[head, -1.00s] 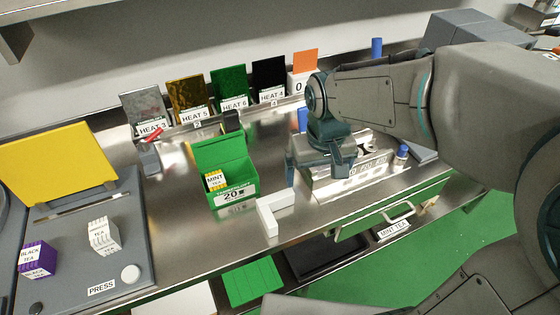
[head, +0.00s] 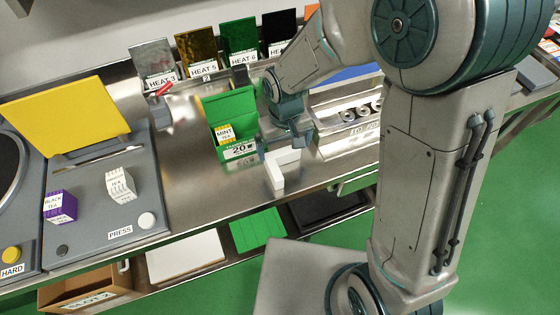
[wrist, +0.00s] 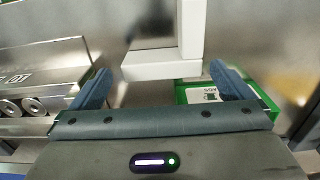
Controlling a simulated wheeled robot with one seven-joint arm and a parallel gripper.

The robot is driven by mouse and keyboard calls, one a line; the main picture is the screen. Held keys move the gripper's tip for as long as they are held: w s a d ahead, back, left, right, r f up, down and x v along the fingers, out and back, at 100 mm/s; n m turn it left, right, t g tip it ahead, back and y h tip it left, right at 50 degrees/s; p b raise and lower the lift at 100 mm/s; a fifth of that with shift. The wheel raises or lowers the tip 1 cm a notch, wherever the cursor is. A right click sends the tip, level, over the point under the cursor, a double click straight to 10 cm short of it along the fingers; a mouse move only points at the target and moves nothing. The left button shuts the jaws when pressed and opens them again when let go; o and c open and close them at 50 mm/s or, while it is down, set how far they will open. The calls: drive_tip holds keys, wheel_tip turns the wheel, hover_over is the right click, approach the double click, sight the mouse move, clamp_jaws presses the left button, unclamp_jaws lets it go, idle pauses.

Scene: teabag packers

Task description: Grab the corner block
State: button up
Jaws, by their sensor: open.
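The corner block is a white L-shaped piece (head: 277,175) lying on the steel counter, in front and to the right of the green tea box. In the wrist view, one leg of the corner block (wrist: 162,70) lies across the gap between my fingertips and the other leg runs away from me. My gripper (head: 283,148) is open and just above or around the block; its fingers also show in the wrist view (wrist: 159,75). I cannot tell whether they touch it. The gripper hides part of the block in the head view.
The open green tea box (head: 222,146) stands close to the left, near one fingertip in the wrist view (wrist: 195,94). A metal fixture with round holes (head: 345,142) is on the right. The press (head: 105,195) is at the left. Bare counter lies between press and box.

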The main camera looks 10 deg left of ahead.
sight(284, 154)
drive_tip(key=shift+f+p, duration=0.7)
drive_tip(key=shift+f, duration=1.9)
drive_tip(key=c, duration=0.8)
